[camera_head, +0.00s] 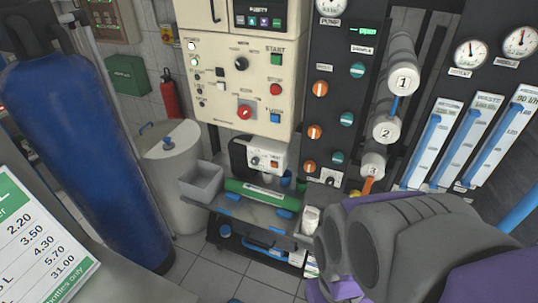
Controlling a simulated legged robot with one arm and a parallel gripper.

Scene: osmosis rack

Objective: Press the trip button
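A cream control panel (236,60) stands upright at the centre top. It carries a green START button (276,60), a red STOP button (275,90) and a blue button (275,117) in a column. A red knob (244,113) sits left of the blue button. I cannot read a trip label on any button. My grey and purple arm end, with my gripper (345,250), fills the lower right, apart from the panel in the picture. Its fingertips cannot be made out clearly, and it seems to hold nothing visible.
A blue tank (85,150) and price board (35,245) stand left. Some floor shows below.

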